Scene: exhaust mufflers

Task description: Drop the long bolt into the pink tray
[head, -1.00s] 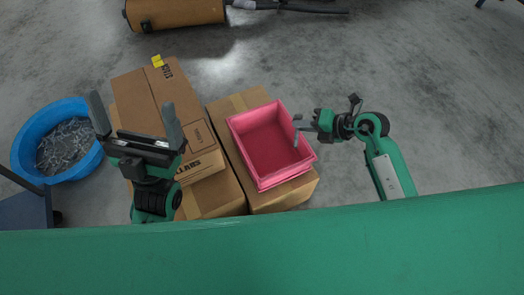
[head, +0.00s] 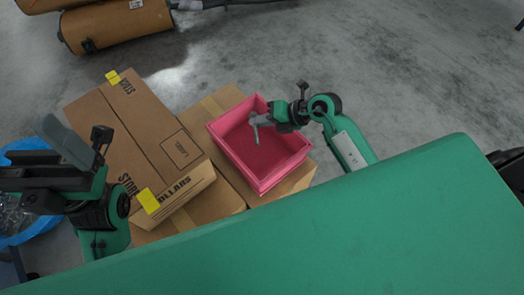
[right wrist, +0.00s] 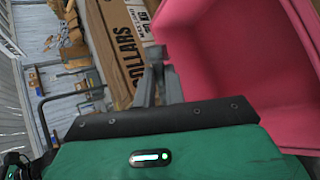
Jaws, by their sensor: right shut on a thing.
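The pink tray (head: 228,150) sits on a cardboard box in the middle of the head view; it fills the right side of the right wrist view (right wrist: 225,90). My right gripper (head: 262,119) is shut on the long bolt (head: 255,133), a thin grey piece hanging about upright. In the head view the bolt appears over the tray's inside, near its upper part. Its exact height above the floor of the tray is hard to tell. In the right wrist view the closed fingers (right wrist: 158,78) hide most of the bolt. My left gripper (head: 38,155) is open and empty at the left edge, partly cut off.
Cardboard boxes (head: 125,130) stand left of the tray, one taller than the box under it. A blue tub (head: 38,226) of metal pieces is partly hidden behind my left arm. Brown mufflers (head: 115,25) lie at the upper left.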

